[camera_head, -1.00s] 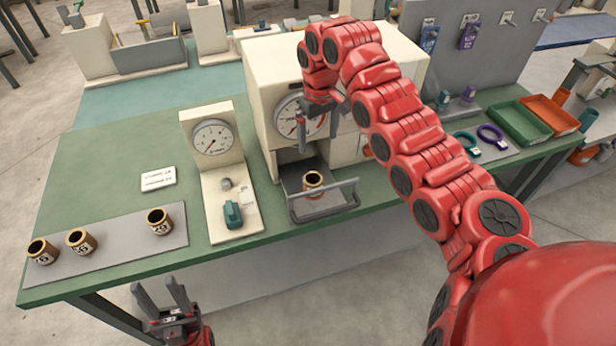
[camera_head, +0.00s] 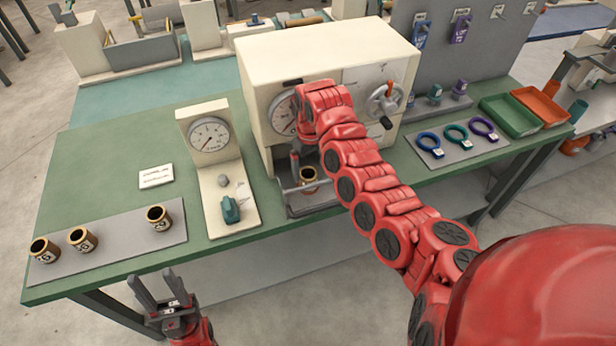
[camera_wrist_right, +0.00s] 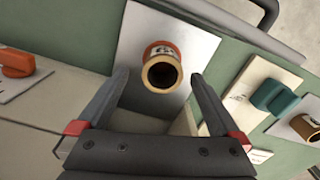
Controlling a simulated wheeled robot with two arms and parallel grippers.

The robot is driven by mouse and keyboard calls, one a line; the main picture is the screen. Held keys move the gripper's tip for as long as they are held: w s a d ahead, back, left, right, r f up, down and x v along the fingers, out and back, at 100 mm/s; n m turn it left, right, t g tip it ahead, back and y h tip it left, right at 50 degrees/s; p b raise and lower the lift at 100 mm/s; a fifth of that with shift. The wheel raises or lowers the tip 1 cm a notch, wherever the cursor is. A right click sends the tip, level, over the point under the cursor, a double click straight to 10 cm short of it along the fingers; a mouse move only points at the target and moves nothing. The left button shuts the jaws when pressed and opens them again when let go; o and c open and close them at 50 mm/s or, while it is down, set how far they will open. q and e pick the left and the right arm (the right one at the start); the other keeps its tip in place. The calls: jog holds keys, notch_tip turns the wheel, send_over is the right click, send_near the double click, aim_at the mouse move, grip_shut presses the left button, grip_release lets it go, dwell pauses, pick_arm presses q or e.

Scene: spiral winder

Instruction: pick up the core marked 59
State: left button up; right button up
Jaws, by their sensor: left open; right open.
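A short brown core with a dark bore (camera_head: 309,176) stands in the tray at the front of the cream machine. In the right wrist view this core (camera_wrist_right: 161,72) shows a white label that I cannot read in full. My right gripper (camera_wrist_right: 158,76) is open, its fingers on either side of the core in that view; contact cannot be told. In the head view it is partly hidden by its arm. Three more cores, at the left (camera_head: 43,250), middle (camera_head: 82,239) and right (camera_head: 158,218), stand on a grey mat; their labels are unclear. My left gripper (camera_head: 158,284) is open and empty before the bench.
The grey tray with a bar handle (camera_head: 318,210) sits below the machine (camera_head: 325,60). A gauge stand (camera_head: 209,150) with a teal part (camera_head: 230,208) is to its left. Rings (camera_head: 456,134) and bins (camera_head: 510,116) lie to the right.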

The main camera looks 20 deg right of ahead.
aim_at(308, 174)
jog(key=shift+w+a+f+p, duration=0.15)
jog(key=shift+f+p, duration=0.2)
jog(key=shift+f, duration=0.6)
jog(key=shift+s+a+f+p, duration=0.1)
jog(key=shift+f+p, duration=0.2)
jog(key=shift+f, duration=0.6)
jog(key=shift+r, duration=0.1)
jog(key=c, duration=1.4)
